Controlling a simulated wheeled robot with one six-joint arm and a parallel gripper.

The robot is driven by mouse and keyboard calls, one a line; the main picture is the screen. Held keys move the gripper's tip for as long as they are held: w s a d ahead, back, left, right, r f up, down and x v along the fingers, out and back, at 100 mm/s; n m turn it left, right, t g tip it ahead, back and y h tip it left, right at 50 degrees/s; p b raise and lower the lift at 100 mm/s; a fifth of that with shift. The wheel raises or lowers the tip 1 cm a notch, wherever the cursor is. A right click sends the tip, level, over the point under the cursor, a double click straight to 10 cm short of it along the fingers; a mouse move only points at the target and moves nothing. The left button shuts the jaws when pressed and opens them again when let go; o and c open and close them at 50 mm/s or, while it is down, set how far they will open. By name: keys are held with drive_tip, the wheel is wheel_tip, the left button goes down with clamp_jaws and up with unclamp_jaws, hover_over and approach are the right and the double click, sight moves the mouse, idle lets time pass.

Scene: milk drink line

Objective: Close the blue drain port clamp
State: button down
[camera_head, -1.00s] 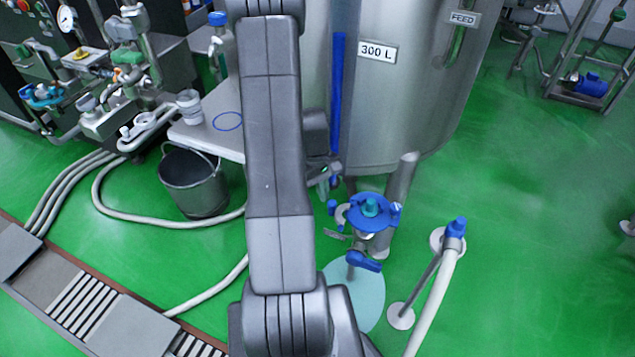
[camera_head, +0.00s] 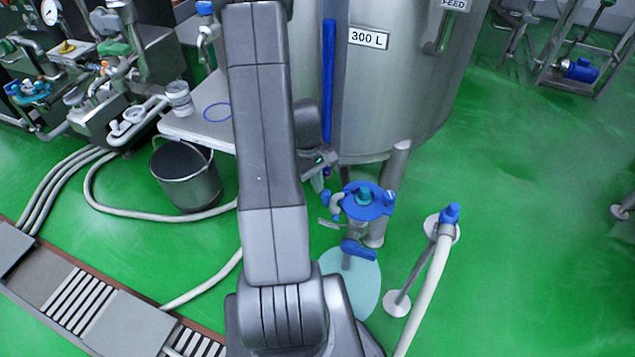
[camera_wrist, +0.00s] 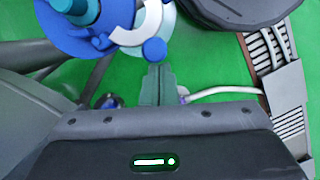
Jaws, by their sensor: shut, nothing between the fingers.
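The blue drain port clamp (camera_head: 369,201) is a blue ring-shaped fitting with a teal centre, on the drain at the foot of the steel tank. In the wrist view its blue body (camera_wrist: 85,48) fills the upper left, with a rounded blue knob (camera_wrist: 155,50) at its lower right. My gripper (camera_wrist: 157,72) is shut and empty. Its fingertips show just below the knob in that picture; I cannot tell whether they touch it. In the head view my arm covers part of the scene left of the clamp. The clamp's latch position is unclear.
A blue valve handle (camera_head: 358,249) sits below the clamp. A hose on a stand with a blue cap (camera_head: 450,214) is to the right. The tank (camera_head: 400,90) rises behind. A bucket (camera_head: 188,178) and hoses lie left.

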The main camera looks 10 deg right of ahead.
sight(336, 212)
drive_tip(key=shift+s, duration=0.15)
drive_tip(key=s+n, duration=0.1)
drive_tip(key=s+n+b, duration=0.1)
drive_tip(key=n, duration=0.1)
drive_tip(key=shift+s+d+f+n+t+h, duration=0.1)
drive_tip(key=shift+s+d+n+t+h, duration=0.1)
drive_tip(key=shift+n+t+h, duration=0.1)
drive_tip(key=s+n, duration=0.1)
drive_tip(key=s+d+n+b, duration=0.1)
drive_tip(key=n, duration=0.1)
drive_tip(key=s+n+b, duration=0.1)
drive_tip(key=shift+d+t+h, duration=0.3)
drive_tip(key=shift+t, duration=0.1)
drive_tip(key=s+d+n, duration=0.1)
drive_tip(key=n, duration=0.2)
drive_tip(key=shift+s+d+t+b, duration=0.15)
drive_tip(key=shift+d+t+b, duration=0.05)
drive_tip(key=shift+t+b, duration=0.2)
drive_tip(key=d+n, duration=0.1)
drive_tip(key=n, duration=0.1)
drive_tip(key=s+d+n, duration=0.1)
drive_tip(key=d+n, duration=0.1)
drive_tip(key=shift+s+d+t, duration=0.2)
drive_tip(key=shift+d+t, duration=0.1)
drive_tip(key=shift+t, duration=0.1)
drive_tip(key=shift+d, duration=0.1)
